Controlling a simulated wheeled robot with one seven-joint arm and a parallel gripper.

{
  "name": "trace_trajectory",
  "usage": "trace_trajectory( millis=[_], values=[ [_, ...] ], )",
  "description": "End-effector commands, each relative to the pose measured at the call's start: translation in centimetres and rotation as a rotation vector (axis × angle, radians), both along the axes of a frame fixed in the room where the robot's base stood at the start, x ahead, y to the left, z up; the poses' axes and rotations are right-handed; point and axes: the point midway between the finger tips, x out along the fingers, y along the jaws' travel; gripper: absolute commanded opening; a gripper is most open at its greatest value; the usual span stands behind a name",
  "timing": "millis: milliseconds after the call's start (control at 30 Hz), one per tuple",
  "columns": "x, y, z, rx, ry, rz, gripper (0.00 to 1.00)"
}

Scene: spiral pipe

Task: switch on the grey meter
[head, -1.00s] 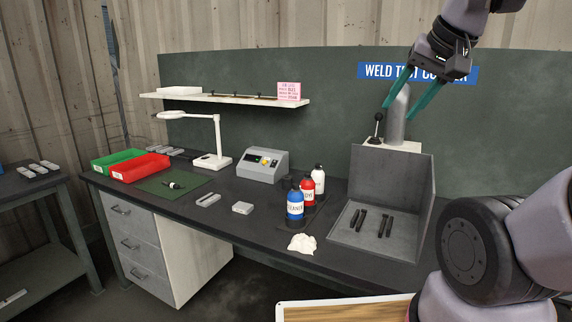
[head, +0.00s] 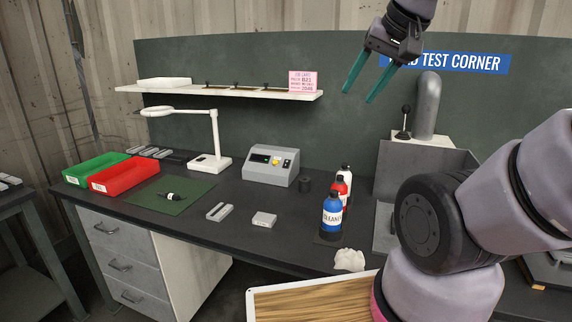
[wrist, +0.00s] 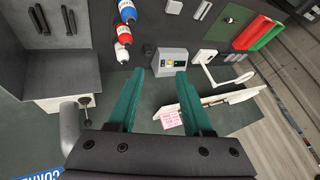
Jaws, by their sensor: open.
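The grey meter (head: 270,166) is a sloped-front box on the dark bench against the back panel. It has a dark display, a yellow button and a small pale knob on its face. In the wrist view the meter (wrist: 170,61) shows just beyond and between the fingertips, upside down. My gripper (head: 357,97) has teal fingers, open and empty. It is high above the bench, to the right of the meter and apart from it. Whether the meter's display is lit is too small to tell.
Bottles (head: 332,215) and a dark cylinder (head: 305,184) stand right of the meter. A white lamp (head: 214,145) stands left of it, and a shelf (head: 230,92) hangs above. Red (head: 125,175) and green bins sit at the left. Bench in front of the meter is mostly clear.

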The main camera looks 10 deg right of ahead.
Motion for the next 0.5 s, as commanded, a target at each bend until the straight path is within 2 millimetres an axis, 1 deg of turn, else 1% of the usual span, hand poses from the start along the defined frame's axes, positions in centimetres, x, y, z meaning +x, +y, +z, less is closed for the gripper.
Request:
trace_trajectory(
  millis=[33, 67, 100, 133, 167, 267, 333, 467, 500],
  values=[
    [0.0, 0.0, 0.0, 0.0, 0.0, 0.0, 0.46],
    [0.0, 0.0, 0.0, 0.0, 0.0, 0.0, 0.35],
    [0.1, 0.0, 0.0, -0.002, 0.001, 0.001, 0.19],
    [0.2, 0.0, 0.0, -0.006, 0.001, 0.004, 0.08],
    [0.4, 0.0, 0.1, -0.01, 0.003, 0.008, 0.0],
    [1.5, -0.2, 0.3, -0.045, 0.014, 0.031, 0.0],
    [3.0, -0.3, 0.5, -0.085, 0.025, 0.06, 0.0],
    [6.8, -0.5, 0.8, -0.186, 0.052, 0.136, 0.0],
    [8.1, -0.5, 0.8, -0.221, 0.061, 0.164, 0.0]
  ],
)
